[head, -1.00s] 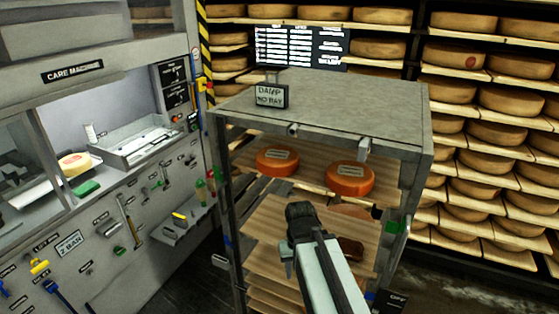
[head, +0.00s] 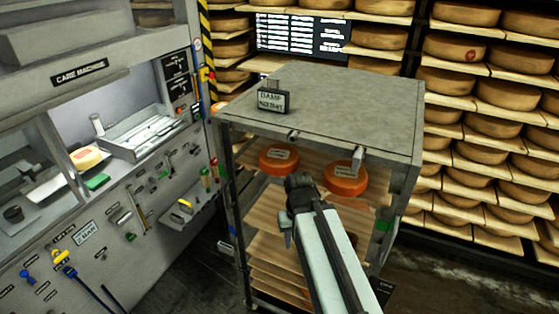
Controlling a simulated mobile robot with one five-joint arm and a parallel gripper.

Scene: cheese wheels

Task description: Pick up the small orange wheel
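Two orange wheels with pale labels lie on the upper shelf of a grey-topped rack. The left orange wheel (head: 279,160) looks slightly smaller than the right orange wheel (head: 345,178); I cannot tell for certain which is the small one. My arm reaches up from the bottom, with my gripper (head: 294,188) in front of the rack, between the two wheels in the picture. The gripper's dark end overlaps the shelf edge. Its fingers are too dark and turned away to tell whether they are open, and no wheel is visibly held.
The rack's grey top (head: 330,100) overhangs the wheels and carries a small sign (head: 272,101). Wooden shelf boards (head: 270,240) lie lower in the rack. A care machine (head: 80,180) stands at left. Wall shelves of cheese wheels (head: 490,125) fill the right. Dark floor shows at lower left.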

